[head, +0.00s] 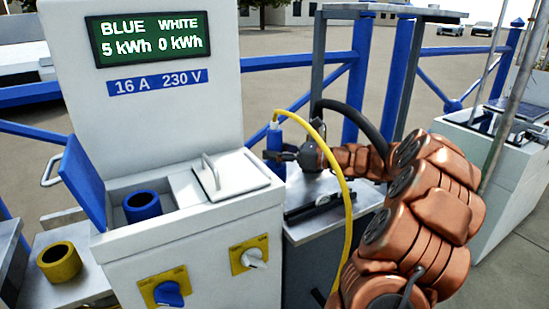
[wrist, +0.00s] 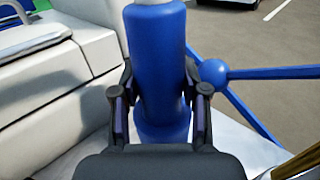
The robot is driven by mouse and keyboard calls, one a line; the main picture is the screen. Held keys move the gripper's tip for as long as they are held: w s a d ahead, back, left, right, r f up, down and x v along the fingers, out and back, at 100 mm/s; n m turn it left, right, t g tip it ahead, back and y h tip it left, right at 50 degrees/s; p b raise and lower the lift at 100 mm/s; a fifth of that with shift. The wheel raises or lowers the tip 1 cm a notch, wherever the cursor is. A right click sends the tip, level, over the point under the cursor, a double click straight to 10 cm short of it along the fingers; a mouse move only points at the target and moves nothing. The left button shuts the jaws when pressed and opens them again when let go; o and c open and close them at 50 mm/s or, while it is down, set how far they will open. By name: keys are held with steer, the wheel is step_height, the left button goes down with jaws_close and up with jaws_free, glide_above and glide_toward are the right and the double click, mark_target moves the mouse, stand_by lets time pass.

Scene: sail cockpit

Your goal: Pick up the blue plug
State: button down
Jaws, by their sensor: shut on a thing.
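The blue plug (head: 274,137) is upright in the head view, with a yellow cable (head: 333,146) leaving its top and looping down to the right. My gripper (head: 283,156) is shut on the plug from the right side. In the wrist view the blue plug (wrist: 160,70) stands between the two dark fingers of my gripper (wrist: 160,100), which touch it on both sides. The plug's lower end shows beyond the fingers. I cannot tell whether it touches the surface below.
A white pedestal (head: 262,285) stands left of the plug, with a blue socket (head: 142,207) under an open blue lid (head: 82,170) and a closed white lid (head: 222,176). A yellow ring (head: 59,262) is at left. Blue railings (head: 384,80) run behind.

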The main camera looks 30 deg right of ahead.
mark_target(274, 121)
step_height(274, 121, up, 10)
steer(key=p, duration=0.3)
steer(key=shift+p, duration=0.4)
step_height(274, 121, up, 3)
steer(key=p, duration=0.4)
steer(key=shift+r, duration=0.1)
stand_by(1.3)
